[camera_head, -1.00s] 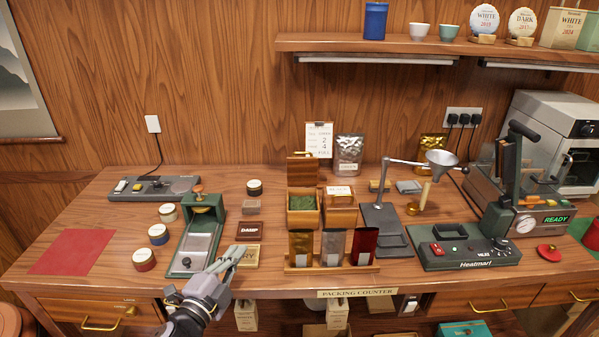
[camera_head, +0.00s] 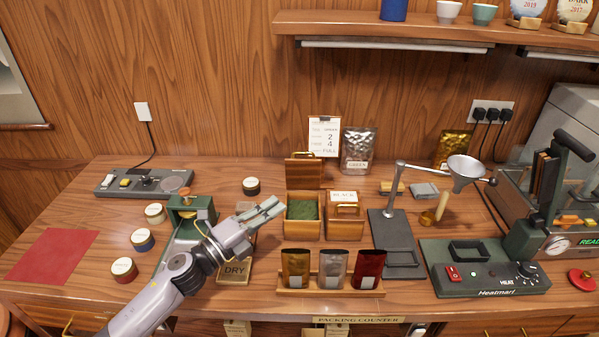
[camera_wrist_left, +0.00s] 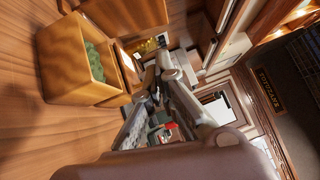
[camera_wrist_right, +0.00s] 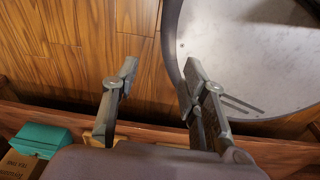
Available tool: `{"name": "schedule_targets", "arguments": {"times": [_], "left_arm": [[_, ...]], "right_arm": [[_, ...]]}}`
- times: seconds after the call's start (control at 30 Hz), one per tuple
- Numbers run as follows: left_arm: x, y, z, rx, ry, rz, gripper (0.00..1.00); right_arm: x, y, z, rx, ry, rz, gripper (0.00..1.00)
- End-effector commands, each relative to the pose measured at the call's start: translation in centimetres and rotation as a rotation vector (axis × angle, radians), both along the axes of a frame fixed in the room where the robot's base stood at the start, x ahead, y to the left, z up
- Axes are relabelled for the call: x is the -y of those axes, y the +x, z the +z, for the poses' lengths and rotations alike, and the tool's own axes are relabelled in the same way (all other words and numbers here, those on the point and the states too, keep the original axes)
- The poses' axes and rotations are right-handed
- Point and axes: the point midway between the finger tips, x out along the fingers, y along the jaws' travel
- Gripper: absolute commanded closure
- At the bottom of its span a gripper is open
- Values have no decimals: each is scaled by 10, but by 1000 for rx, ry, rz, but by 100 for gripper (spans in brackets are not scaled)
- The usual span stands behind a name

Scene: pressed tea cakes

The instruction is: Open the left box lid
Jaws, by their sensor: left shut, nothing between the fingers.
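The left wooden box (camera_head: 302,228) stands behind the pouch rack, with green leaf inside. Its lid (camera_head: 304,172) is raised and upright at the back of the box. The right wooden box (camera_head: 344,228) beside it is covered by a lid with a BLACK label. My left gripper (camera_head: 270,209) is shut and empty at the left side of the left box; I cannot tell if it touches. In the left wrist view the left box (camera_wrist_left: 65,62) is beside the fingers. My right gripper (camera_wrist_right: 155,85) is open and empty, away from the boxes.
A rack (camera_head: 330,290) with several pouches stands in front of the boxes. A green press (camera_head: 190,212) and DRY plaque (camera_head: 235,271) are near my left arm. A funnel stand (camera_head: 390,222) is to the right. A round metal-topped thing (camera_wrist_right: 250,60) is near my right gripper.

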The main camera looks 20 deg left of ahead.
Motion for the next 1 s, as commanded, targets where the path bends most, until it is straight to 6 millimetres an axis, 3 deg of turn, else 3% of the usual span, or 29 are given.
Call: {"name": "schedule_targets", "arguments": {"times": [0.1,0.2,0.37,0.5,0.67,1.0], "left_arm": [[13,23,10,4,-3,0,100],[24,42,13,3,-3,1,100],[40,70,17,2,-3,1,100],[32,90,19,1,-2,3,100],[28,102,20,0,-1,2,100],[27,105,19,0,-1,1,100]], "right_arm": [[1,-23,11,-33,-2,1,60],[1,-30,18,-44,-3,1,60],[0,-23,27,-33,-2,1,60],[-2,-5,32,-6,2,1,60],[-3,1,35,4,5,2,60],[-5,-12,34,-16,5,1,60]]}}
